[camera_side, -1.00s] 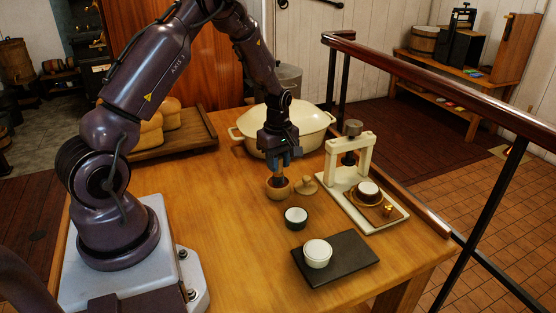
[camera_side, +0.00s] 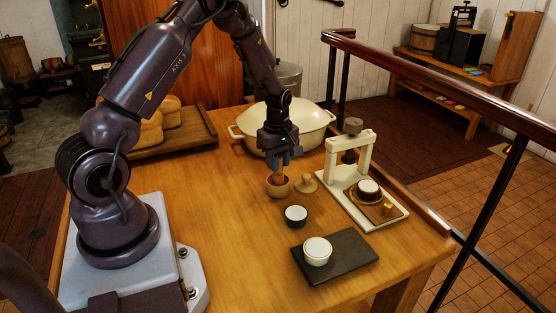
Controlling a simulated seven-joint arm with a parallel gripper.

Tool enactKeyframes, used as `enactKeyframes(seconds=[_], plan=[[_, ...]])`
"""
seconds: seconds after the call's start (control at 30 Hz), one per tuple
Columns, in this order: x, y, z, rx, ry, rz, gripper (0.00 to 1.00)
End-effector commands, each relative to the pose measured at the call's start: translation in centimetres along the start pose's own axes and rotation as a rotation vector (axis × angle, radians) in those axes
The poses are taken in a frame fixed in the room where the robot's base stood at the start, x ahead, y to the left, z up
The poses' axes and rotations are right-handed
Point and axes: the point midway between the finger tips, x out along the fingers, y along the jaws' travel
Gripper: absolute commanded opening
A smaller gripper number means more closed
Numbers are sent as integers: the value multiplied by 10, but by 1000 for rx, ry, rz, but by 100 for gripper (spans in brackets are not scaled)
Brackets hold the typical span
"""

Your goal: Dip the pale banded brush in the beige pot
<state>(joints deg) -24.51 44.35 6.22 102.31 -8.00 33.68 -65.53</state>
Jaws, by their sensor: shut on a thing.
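My gripper (camera_side: 283,163) points down over the tan-beige pot (camera_side: 278,190), near the middle of the table. It is shut on a brush (camera_side: 279,176), a short brownish piece showing below the fingers. The brush's lower end is inside the pot's mouth, hidden by the rim. Bands on the brush are too small to make out. I cannot tell whether the tip touches what is in the pot. A tan knobbed lid (camera_side: 306,184) lies on the table just right of the pot.
A dark green cup (camera_side: 295,216) stands in front of the pot. A white cup (camera_side: 317,253) sits on a black slab (camera_side: 355,262). A cream press (camera_side: 366,142) stands right, a large cream casserole (camera_side: 318,125) behind. A tray with loaves (camera_side: 198,139) is back left.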

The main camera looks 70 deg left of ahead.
Motion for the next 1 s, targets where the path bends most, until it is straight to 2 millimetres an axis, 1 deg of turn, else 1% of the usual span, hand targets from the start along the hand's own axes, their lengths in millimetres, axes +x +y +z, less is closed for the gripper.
enactKeyframes(seconds=[0.17, 0.27, 1.0], plan=[[2, -1, 0, 0, 0, -2, 3], [0, -1, 0, 0, 1, -1, 3], [-60, 0, 0, 0, 1, 1, 3]])
